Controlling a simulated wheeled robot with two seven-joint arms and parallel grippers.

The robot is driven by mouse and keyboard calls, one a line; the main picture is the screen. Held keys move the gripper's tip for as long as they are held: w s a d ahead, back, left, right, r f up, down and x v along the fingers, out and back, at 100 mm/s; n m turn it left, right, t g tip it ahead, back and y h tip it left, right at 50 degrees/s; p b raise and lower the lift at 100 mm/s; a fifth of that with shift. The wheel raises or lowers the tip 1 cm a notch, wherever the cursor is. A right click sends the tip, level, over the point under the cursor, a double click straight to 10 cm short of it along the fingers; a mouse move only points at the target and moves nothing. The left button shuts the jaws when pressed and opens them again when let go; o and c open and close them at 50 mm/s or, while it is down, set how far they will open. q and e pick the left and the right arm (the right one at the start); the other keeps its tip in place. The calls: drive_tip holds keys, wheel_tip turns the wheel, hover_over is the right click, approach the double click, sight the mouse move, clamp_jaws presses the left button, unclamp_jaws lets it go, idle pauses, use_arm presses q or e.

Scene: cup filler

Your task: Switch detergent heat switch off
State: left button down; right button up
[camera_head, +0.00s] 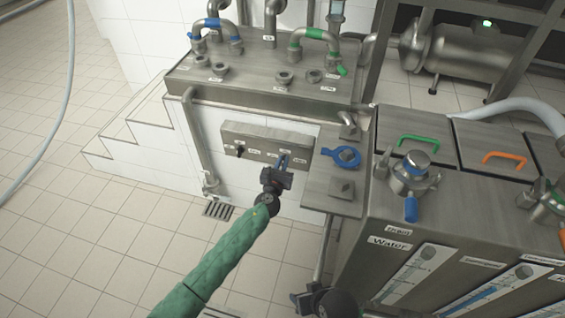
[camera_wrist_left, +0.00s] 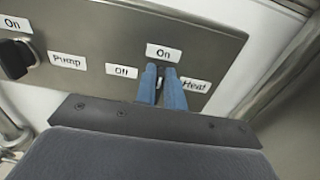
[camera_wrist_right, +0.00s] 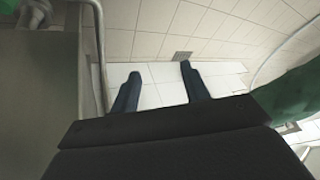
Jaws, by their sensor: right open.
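The metal switch panel (camera_head: 232,136) is on the white tiled wall and shows close up in the left wrist view (camera_wrist_left: 95,30). My left gripper (camera_head: 283,161) is at its right part. In the left wrist view, the blue fingers (camera_wrist_left: 161,86) are close together around the heat switch (camera_wrist_left: 160,84), with "On" above, "Off" at left and "Heat" at right. Only a thin dark strip of the switch shows between the fingers, which point up toward "On". My right gripper (camera_wrist_right: 158,88) is open and empty over the tiled floor.
The black pump switch (camera_wrist_left: 17,57) is at the panel's left end. The Water tank (camera_head: 400,225) stands at right.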

drive_tip(key=shift+f, duration=0.1)
use_arm(q)
drive_tip(key=shift+w+a+f+n+b, duration=0.1)
drive_tip(key=shift+a+f+n+b, duration=0.2)
drive_tip(key=shift+n+b, duration=1.7)
drive_tip(key=shift+w+a+f+n+b, duration=0.1)
drive_tip(key=shift+a+f+n, duration=0.25)
drive_tip(key=shift+n, duration=3.6)
drive_tip(key=shift+w+a+f+n+b, duration=0.1)
drive_tip(key=shift+a+f+n+b, duration=0.2)
drive_tip(key=shift+n+b, duration=1.7)
use_arm(e)
wheel_tip(320, 180, down, 24)
drive_tip(key=t+p, duration=0.2)
drive_tip(key=shift+s+a+r+m+t, duration=0.2)
drive_tip(key=shift+s+a+m+t, duration=0.1)
drive_tip(key=shift+s, duration=0.05)
use_arm(q)
drive_tip(key=shift+n, duration=1.15)
